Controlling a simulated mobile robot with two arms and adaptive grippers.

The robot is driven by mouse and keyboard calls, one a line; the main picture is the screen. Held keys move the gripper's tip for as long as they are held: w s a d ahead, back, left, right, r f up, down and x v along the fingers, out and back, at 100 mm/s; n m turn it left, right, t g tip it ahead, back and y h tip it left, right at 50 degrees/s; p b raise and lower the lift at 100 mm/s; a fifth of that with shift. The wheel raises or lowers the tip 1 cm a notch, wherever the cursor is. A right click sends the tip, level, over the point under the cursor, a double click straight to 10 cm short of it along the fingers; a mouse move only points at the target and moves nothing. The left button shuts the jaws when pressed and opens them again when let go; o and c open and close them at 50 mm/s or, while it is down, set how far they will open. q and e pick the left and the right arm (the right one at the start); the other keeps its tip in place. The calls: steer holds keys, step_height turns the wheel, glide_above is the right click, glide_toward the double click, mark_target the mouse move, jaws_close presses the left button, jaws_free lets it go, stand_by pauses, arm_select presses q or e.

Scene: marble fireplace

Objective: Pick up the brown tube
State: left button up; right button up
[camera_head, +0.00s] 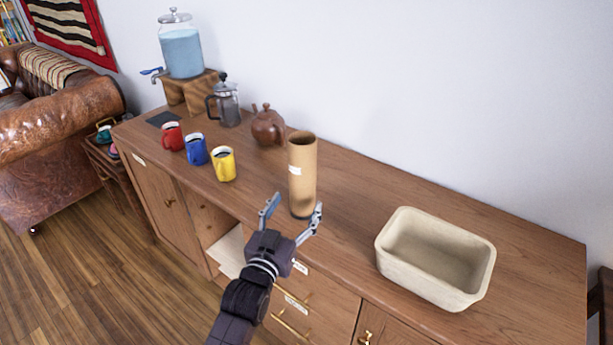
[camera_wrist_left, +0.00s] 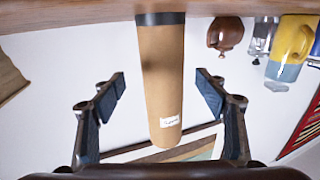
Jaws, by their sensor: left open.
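The brown tube (camera_head: 302,177) stands upright on the wooden sideboard, open at the top, with a small white label and a dark band at its base. My left gripper (camera_head: 292,212) is open in front of the tube's lower part. In the left wrist view, which is upside down, the tube (camera_wrist_left: 162,80) shows between the two spread fingers of the gripper (camera_wrist_left: 160,103). A gap shows on each side of it, and I see no finger touching it. My right gripper is not in view.
A cream bin (camera_head: 435,257) stands on the sideboard (camera_head: 350,205) to the right. A brown teapot (camera_head: 268,127) stands behind and left of the tube. Yellow (camera_head: 223,164), blue (camera_head: 196,149) and red (camera_head: 172,136) mugs, a French press (camera_head: 226,103) and a drink dispenser (camera_head: 181,52) are farther left.

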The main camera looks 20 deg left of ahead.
mark_target(303, 188)
arm_select(q)
steer(key=shift+w+a+r, duration=0.1)
steer(key=shift+w+r, duration=0.05)
steer(key=shift+w, duration=0.45)
steer(key=shift+w+a+r, duration=0.1)
steer(key=shift+w, duration=0.5)
steer(key=w+p, duration=0.1)
steer(key=w, duration=0.3)
steer(key=shift+d+f, duration=0.1)
steer(key=c, duration=1.3)
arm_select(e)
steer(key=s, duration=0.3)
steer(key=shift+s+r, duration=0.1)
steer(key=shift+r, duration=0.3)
